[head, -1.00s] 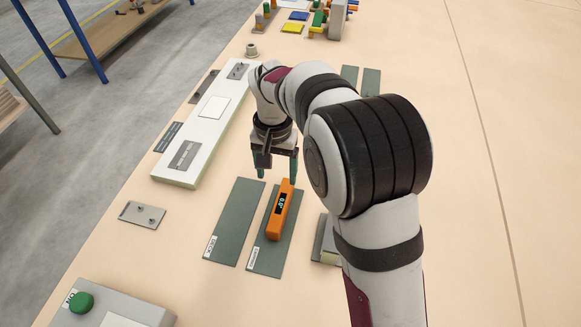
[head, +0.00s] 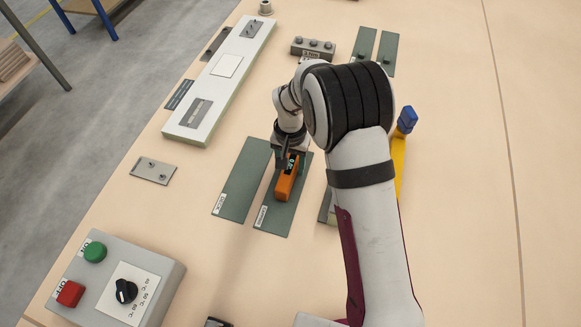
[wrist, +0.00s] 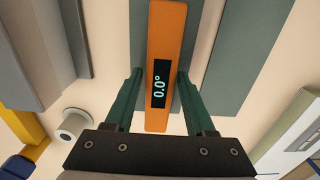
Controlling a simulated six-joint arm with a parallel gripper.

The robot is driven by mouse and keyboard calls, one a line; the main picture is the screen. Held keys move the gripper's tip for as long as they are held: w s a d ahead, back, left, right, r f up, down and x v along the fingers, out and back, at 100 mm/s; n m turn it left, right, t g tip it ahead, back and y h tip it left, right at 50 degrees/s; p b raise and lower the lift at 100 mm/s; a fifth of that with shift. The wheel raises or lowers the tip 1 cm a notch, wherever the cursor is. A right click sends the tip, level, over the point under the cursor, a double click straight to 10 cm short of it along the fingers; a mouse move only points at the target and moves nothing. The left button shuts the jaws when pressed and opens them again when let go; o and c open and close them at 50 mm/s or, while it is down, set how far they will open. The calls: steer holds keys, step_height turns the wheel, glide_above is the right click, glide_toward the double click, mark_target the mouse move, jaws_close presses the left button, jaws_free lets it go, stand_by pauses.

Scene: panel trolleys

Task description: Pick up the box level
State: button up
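The box level (head: 286,184) is an orange bar with a dark display, lying on the right-hand of two grey-green mats (head: 279,218). In the wrist view the box level (wrist: 165,35) runs lengthwise between my fingers, and its display reads 0.0°. My gripper (head: 288,158) is down at the far end of the level and hides part of it. In the wrist view my gripper (wrist: 160,80) has one green finger on each side of the level. The fingers look spread, with a thin gap at the left and little or none visible at the right.
The left mat (head: 242,180) is empty. A long white panel (head: 222,80) lies behind left, near a small metal plate (head: 153,170). A control box (head: 120,280) with green and red buttons stands front left. A yellow tool with a blue end (head: 407,120) lies right, partly behind my arm.

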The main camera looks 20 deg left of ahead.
jaws_close()
stand_by(1.1)
